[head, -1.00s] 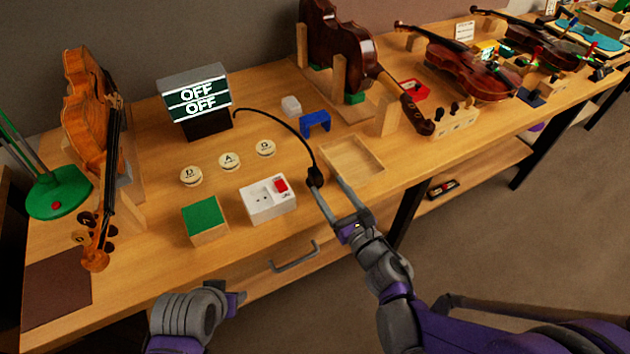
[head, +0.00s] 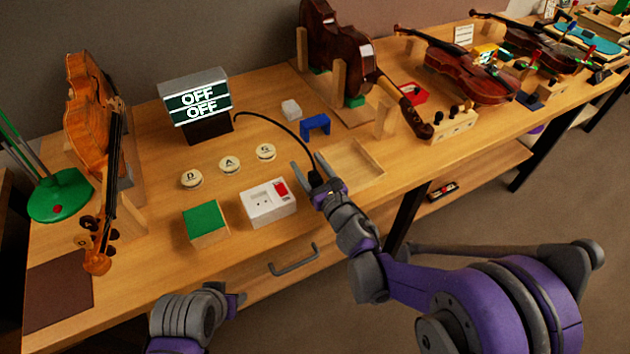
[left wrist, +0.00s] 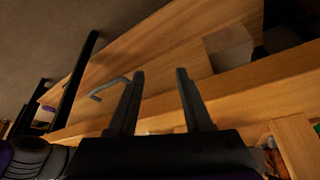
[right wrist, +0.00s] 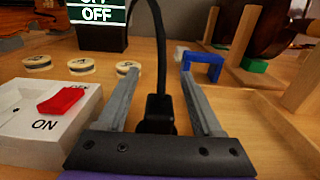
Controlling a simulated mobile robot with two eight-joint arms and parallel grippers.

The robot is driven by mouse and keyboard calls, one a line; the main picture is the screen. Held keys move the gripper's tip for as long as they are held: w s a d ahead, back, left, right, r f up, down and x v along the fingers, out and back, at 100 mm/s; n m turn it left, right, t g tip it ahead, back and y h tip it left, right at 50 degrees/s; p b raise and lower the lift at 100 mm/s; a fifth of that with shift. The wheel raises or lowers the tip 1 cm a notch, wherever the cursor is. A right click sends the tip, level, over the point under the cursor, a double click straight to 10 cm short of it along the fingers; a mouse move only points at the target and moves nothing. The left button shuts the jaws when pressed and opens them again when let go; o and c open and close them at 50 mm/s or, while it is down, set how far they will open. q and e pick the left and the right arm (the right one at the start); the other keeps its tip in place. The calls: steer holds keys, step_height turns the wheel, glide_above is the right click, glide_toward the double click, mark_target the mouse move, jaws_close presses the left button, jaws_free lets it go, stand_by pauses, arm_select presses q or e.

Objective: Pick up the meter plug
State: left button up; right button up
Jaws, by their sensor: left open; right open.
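The black meter plug (right wrist: 157,112) stands on the bench between the open fingers of my right gripper (right wrist: 158,95), apart from both in the right wrist view. Its black cable (right wrist: 155,30) rises from its top and runs to the meter (head: 197,102), whose display reads OFF twice. In the head view my right gripper (head: 307,170) reaches in from the front, its fingers either side of the plug (head: 315,180). My left gripper (head: 240,292) is low in front of the bench. The left wrist view shows its fingers (left wrist: 160,85) open and empty.
A white socket box (head: 268,203) with a red switch is just left of the right gripper. A wooden tray (head: 362,160) is close on its right, and a blue bracket (head: 316,124) lies behind. A green-topped block (head: 205,220) and round labelled discs (head: 230,164) are further left.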

jaws_close()
stand_by(0.3)
step_height(320, 180, up, 10)
steer(key=p, duration=0.2)
stand_by(0.3)
